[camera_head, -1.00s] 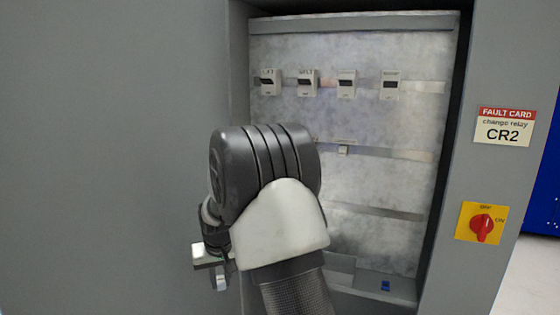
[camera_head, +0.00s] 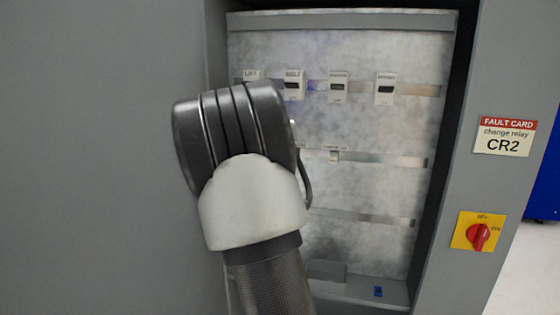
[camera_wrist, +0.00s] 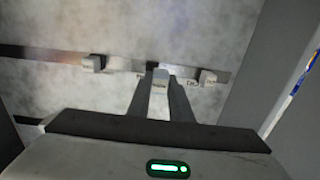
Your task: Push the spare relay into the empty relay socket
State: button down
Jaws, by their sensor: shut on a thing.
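In the wrist view my gripper (camera_wrist: 160,92) is shut on a small pale block, the spare relay (camera_wrist: 159,88), held between its two grey fingers. The relay's far end is close in front of a rail (camera_wrist: 125,67) on the cabinet's back panel. A dark patch shows on the rail just beyond the relay, but I cannot tell whether this is the empty socket or whether the relay touches it. In the head view my arm hides the gripper and the relay.
On the rail, pale blocks stand left (camera_wrist: 92,63) and right (camera_wrist: 207,78) of the fingers. Several breakers (camera_head: 338,87) line the top rail. The cabinet's right side wall (camera_wrist: 291,60) is near. A fault card (camera_head: 505,136) reads CR2. A red switch (camera_head: 478,236) sits below it. A blue item (camera_head: 378,292) lies on the cabinet floor.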

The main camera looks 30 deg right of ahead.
jog(key=shift+s+d+r+m+h, duration=0.3)
jog(key=shift+d+r+h, duration=0.2)
jog(key=shift+d+r, duration=0.15)
jog(key=shift+x, duration=2.95)
jog(key=shift+b+x, duration=0.4)
jog(key=shift+x, duration=0.45)
jog(key=c, duration=1.5)
grip_release()
jog(key=shift+f, duration=0.15)
jog(key=shift+b+v, duration=0.5)
jog(key=shift+v, duration=2.5)
